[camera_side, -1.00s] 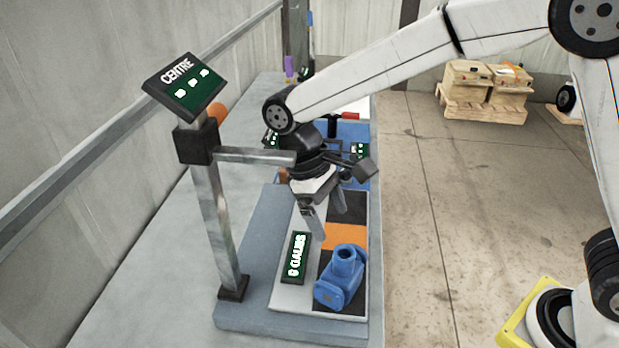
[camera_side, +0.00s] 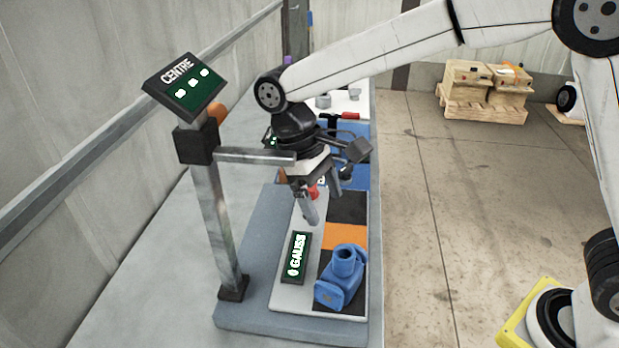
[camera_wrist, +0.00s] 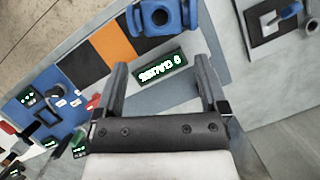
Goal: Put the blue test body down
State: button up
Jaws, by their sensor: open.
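The blue test body (camera_side: 342,278), a valve-shaped casting with a round upright neck, stands on the near dark square of the plate. It also shows at the top of the wrist view (camera_wrist: 162,17), cut off by the frame edge. My gripper (camera_side: 325,205) is open and empty, above the plate and behind the body, apart from it. In the wrist view the two fingers (camera_wrist: 160,80) are spread wide with nothing between them. The display reading "0 GAUSS" (camera_side: 297,256) lies beside the body on the light plate.
An orange square (camera_side: 345,237) and a far dark square (camera_side: 347,207) lie bare. A post (camera_side: 213,215) with a "CENTRE" display (camera_side: 185,87) stands left; its side bar reaches close to my wrist. A blue panel with small displays (camera_wrist: 45,100) lies beyond the squares.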

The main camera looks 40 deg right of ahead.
jog(key=s+d+f+m+t+y, duration=0.1)
jog(key=s+d+f+m+t, duration=0.1)
jog(key=d, duration=0.7)
jog(key=s+d+f+m+t, duration=0.2)
jog(key=s+d+f+t, duration=0.2)
jog(key=d, duration=0.5)
notch_tip(320, 180, down, 3)
jog(key=shift+s+f+t+y, duration=0.2)
jog(key=shift+s+t+y, duration=0.2)
jog(key=shift+s, duration=0.85)
